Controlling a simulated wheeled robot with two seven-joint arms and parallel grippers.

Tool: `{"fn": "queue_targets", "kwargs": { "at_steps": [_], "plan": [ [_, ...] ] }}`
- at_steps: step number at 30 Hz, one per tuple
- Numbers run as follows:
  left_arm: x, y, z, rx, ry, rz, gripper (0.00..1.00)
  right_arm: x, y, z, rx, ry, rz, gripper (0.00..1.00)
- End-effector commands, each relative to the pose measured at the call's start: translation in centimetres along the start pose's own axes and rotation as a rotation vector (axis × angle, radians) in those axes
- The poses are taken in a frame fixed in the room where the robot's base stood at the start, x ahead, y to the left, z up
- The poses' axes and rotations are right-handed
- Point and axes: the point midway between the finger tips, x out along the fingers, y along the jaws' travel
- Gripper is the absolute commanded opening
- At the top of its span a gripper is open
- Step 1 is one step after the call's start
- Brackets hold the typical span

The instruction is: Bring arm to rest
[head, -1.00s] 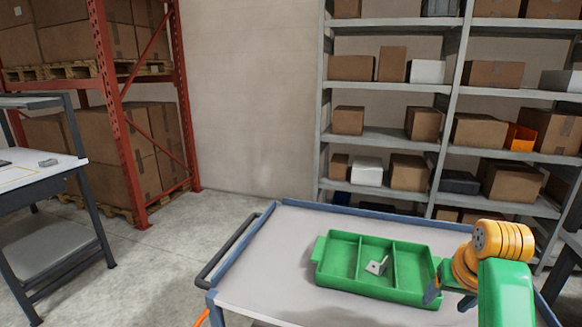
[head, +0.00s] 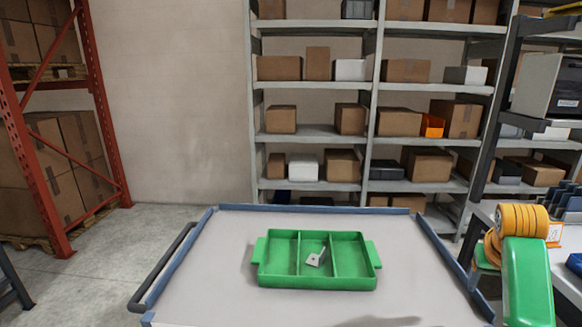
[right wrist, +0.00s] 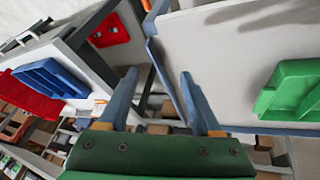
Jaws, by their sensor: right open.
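My right arm comes in at the right of the head view, with its orange wrist and green link beside the cart's right edge. The right gripper (right wrist: 158,74) shows in the right wrist view, with its two blue-grey fingers apart and nothing between them. In the head view the gripper is mostly hidden behind my arm. A green tray (head: 277,282) with three compartments rests on the cart (head: 205,265). A small pale metal bracket (head: 316,258) lies in its middle compartment. The tray's edge also shows in the right wrist view (right wrist: 290,92). My left gripper is out of view.
A workbench (head: 567,287) with an upper shelf stands at the right, close to my right arm. The right wrist view shows a blue bin (right wrist: 48,78) and a red bin (right wrist: 35,100). Grey shelving (head: 310,135) with boxes stands behind the cart. The cart top around the tray is clear.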

Motion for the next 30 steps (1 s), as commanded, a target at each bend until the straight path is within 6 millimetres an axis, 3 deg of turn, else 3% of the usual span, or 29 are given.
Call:
{"fn": "queue_targets", "kwargs": {
  "at_steps": [1, 6, 14, 19, 23, 26, 30],
  "plan": [
    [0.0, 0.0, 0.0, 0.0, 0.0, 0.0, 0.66, 0.0, 4.0, -0.1, 0.059, 0.001, 0.061, 0.66],
    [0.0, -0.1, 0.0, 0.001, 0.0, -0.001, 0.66, -1.2, 15.2, 0.9, 0.228, 0.004, 0.234, 0.66],
    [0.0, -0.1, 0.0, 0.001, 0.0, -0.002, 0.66, -5.2, 27.9, 4.6, 0.435, 0.007, 0.447, 0.66],
    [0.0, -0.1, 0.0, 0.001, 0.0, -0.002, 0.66, 3.1, 28.4, 4.7, 0.135, -0.005, 0.613, 0.66],
    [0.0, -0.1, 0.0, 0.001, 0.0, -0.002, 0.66, 9.8, 29.0, 6.8, -0.123, -0.013, 0.688, 0.66],
    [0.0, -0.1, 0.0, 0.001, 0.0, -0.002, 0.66, 15.2, 29.5, 10.2, -0.346, -0.028, 0.704, 0.66],
    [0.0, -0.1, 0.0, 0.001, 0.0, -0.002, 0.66, 21.1, 30.5, 17.5, -0.64, -0.06, 0.658, 0.66]
  ]
}}
